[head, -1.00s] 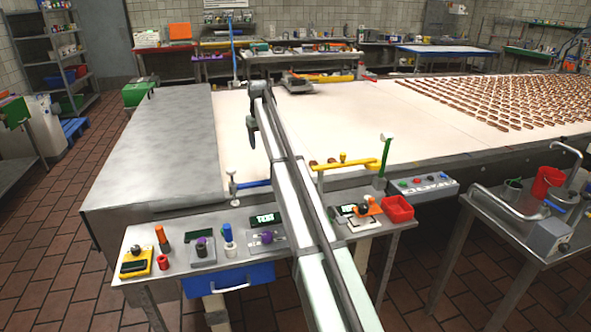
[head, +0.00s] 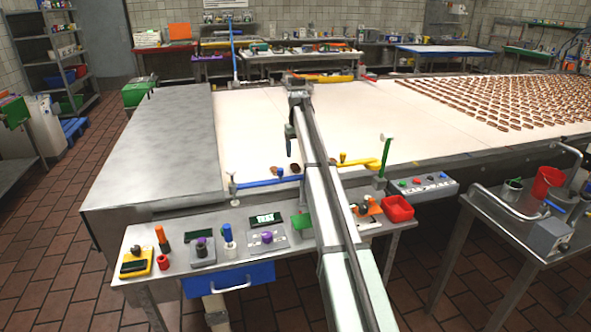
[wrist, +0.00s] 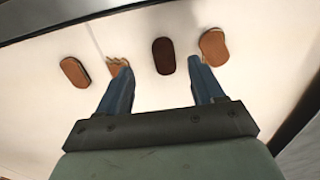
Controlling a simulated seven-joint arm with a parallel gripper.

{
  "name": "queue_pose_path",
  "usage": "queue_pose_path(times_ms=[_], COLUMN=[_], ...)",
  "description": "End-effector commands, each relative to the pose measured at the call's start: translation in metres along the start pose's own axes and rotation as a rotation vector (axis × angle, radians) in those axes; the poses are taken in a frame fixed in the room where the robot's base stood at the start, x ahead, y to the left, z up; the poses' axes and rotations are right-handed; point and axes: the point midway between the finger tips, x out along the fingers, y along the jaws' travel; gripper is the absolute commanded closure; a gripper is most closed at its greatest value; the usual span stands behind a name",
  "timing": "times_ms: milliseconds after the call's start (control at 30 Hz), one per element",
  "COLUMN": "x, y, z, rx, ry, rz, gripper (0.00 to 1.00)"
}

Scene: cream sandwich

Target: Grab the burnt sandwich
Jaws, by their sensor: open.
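The burnt sandwich (wrist: 163,56) is the dark, near-black oval on the pale belt in the wrist view. It lies just ahead of the gap between my fingertips, slightly above their middle in the picture. My gripper (wrist: 158,68) is open and empty, with its blue fingers apart. In the head view my gripper (head: 290,142) hangs over the belt from the arm's end.
In the wrist view a brown sandwich (wrist: 75,71) and a broken-edged one (wrist: 117,67) lie left of the dark one. Another brown sandwich (wrist: 214,46) lies right of it, close to the right finger. A blue bar (head: 262,183) crosses the belt's near edge.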

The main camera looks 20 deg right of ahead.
Motion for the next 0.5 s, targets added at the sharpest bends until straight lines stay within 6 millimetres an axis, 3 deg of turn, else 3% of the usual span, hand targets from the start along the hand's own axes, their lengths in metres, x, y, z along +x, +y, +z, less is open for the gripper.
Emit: queue_pose_path(times_ms=[500], x=[0.044], y=[-0.004], z=[-0.006], rx=[-0.001], ry=[-0.001], rz=[0.000], gripper=[0.33])
